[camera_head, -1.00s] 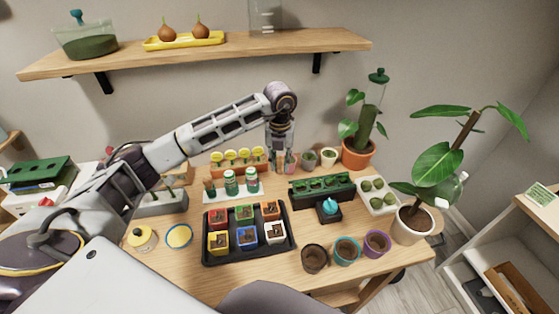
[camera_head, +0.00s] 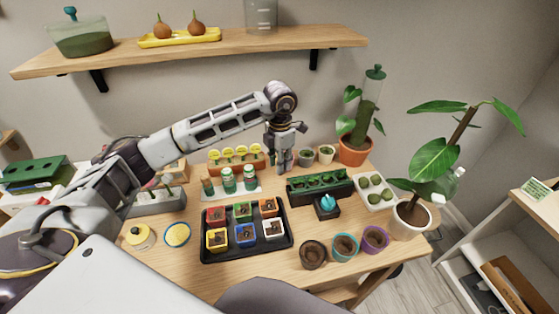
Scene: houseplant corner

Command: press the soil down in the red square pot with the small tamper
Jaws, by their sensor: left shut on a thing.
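The red square pot (camera_head: 216,214) stands in the back left place of a black tray (camera_head: 289,245) and has dark soil in it. My left gripper (camera_head: 281,168) points down near the back of the table, behind the tray and well apart from the red pot. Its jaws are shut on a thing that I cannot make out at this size. A small dark block with a teal knob (camera_head: 327,202) stands right of the tray; I cannot tell whether it is the tamper. My right gripper is not in view.
The tray also holds several other coloured square pots. A green planter (camera_head: 318,182) and small pots (camera_head: 306,157) are close to my left gripper. Round pots (camera_head: 313,254) stand at the front right. A wooden shelf (camera_head: 240,48) runs above the arm.

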